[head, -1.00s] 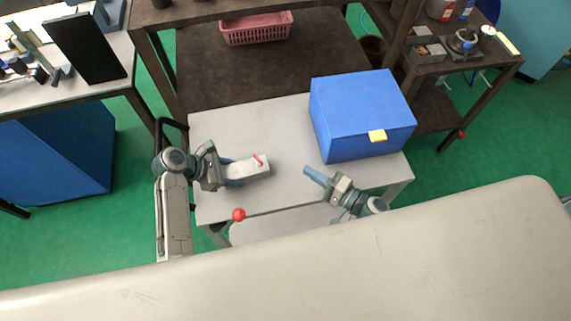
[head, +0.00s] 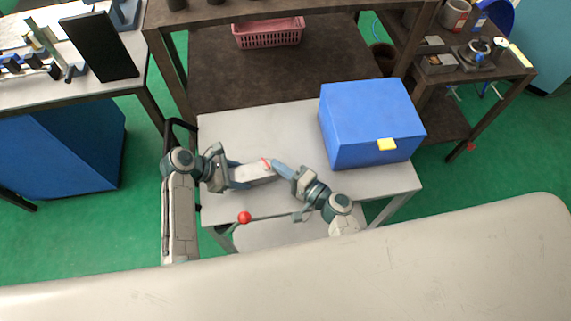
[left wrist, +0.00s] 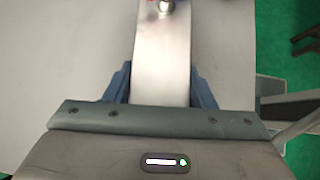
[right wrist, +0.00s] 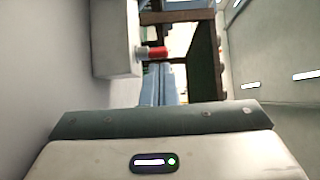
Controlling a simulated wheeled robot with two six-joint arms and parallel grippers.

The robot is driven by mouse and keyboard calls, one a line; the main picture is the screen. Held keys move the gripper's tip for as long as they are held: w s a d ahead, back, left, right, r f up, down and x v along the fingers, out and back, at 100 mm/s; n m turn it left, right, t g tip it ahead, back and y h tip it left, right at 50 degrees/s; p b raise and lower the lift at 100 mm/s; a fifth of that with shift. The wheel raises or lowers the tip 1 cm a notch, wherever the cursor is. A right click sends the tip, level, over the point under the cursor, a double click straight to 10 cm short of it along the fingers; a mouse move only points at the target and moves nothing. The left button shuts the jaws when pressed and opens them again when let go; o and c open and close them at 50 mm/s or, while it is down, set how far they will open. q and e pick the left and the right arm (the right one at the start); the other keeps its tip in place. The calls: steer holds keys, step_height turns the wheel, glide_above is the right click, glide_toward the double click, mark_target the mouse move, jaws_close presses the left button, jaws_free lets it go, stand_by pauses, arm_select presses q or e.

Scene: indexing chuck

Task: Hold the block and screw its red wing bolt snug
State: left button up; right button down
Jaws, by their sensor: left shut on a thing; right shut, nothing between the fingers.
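The pale block (head: 248,173) is held by my left gripper (head: 232,175) above the light table. In the left wrist view the block (left wrist: 162,65) lies between the two blue fingers. Its red wing bolt (head: 266,163) sits near the block's right end; only a metal shank end (left wrist: 164,6) shows at the top of the left wrist view. My right gripper (head: 278,167) is shut and empty, its tips close beside the bolt. In the right wrist view the red bolt (right wrist: 156,53) sticks out sideways from the block (right wrist: 112,40), just beyond the fingertips; whether they touch I cannot tell.
A blue box (head: 370,125) with a yellow latch stands at the table's right. The grey table (head: 225,125) is clear behind the block. A red ball knob (head: 244,217) is at the table's front edge. A pink basket (head: 268,33) sits on the dark bench behind.

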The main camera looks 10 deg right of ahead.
steer(key=shift+s+a, duration=0.25)
steer(key=shift+a, duration=0.05)
stand_by(0.4)
arm_select(q)
steer(key=shift+d, duration=0.15)
arm_select(e)
steer(key=shift+s+a, duration=0.4)
steer(key=shift+a, duration=0.1)
steer(key=shift+s+a+f, duration=0.1)
steer(key=shift+s+a, duration=0.15)
steer(key=shift+a, duration=0.2)
steer(key=shift+a, duration=0.15)
arm_select(q)
steer(key=shift+r, duration=0.1)
steer(key=shift+w, duration=0.1)
arm_select(e)
steer(key=d, duration=0.2)
steer(key=s+d, duration=0.1)
steer(key=d, duration=0.1)
steer(key=shift+d, duration=0.2)
steer(key=s, duration=0.6)
steer(key=s+d, duration=0.1)
steer(key=s, duration=0.2)
steer(key=shift+s, duration=0.2)
